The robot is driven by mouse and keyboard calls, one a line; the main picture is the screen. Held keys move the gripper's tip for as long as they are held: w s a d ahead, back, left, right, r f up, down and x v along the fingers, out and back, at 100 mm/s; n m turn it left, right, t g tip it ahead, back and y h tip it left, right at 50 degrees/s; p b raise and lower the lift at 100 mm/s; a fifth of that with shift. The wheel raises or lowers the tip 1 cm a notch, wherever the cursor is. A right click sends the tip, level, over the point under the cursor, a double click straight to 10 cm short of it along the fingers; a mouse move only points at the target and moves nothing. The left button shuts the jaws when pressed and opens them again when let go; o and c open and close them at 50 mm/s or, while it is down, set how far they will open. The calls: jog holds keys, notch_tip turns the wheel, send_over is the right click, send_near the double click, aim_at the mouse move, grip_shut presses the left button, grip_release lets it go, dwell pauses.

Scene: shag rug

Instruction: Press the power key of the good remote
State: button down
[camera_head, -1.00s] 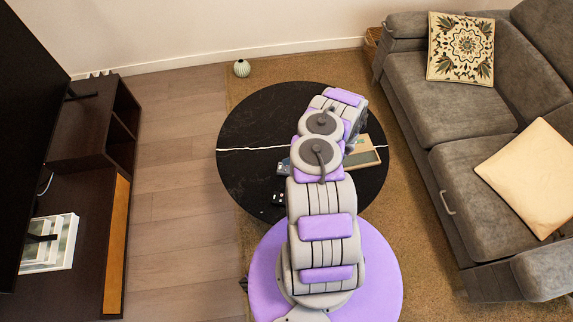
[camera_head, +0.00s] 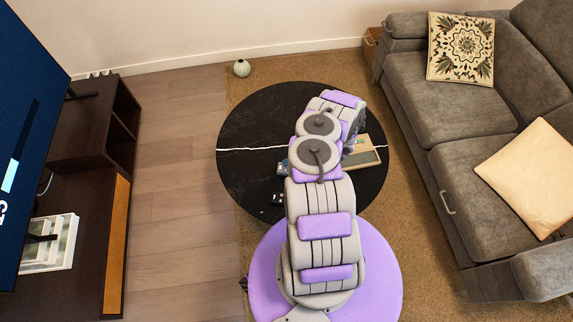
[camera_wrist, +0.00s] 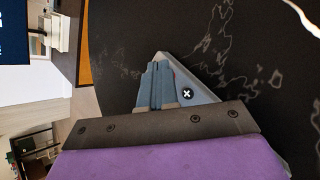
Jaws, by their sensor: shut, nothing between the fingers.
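The black round table (camera_head: 250,125) stands in the middle of the head view, with my arm reaching over it. A small blue-grey thing (camera_head: 283,167) shows left of my arm, partly covered. A small dark thing with red and light marks (camera_head: 278,199) lies nearer on the table. These may be remotes; their keys are too small to read. My gripper (camera_wrist: 160,58) shows in the wrist view, its blue-grey fingers shut together over the dark tabletop, with a little red beside them. No whole remote shows there.
A wooden tray (camera_head: 376,158) sits on the table right of my arm. The TV (camera_head: 25,130) at left is lit blue with white text. A grey sofa (camera_head: 415,90) stands at right.

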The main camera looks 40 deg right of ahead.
dwell(0.4)
jog(key=shift+r, duration=0.7)
jog(key=shift+r+p, duration=1.4)
jog(key=shift+r, duration=1.15)
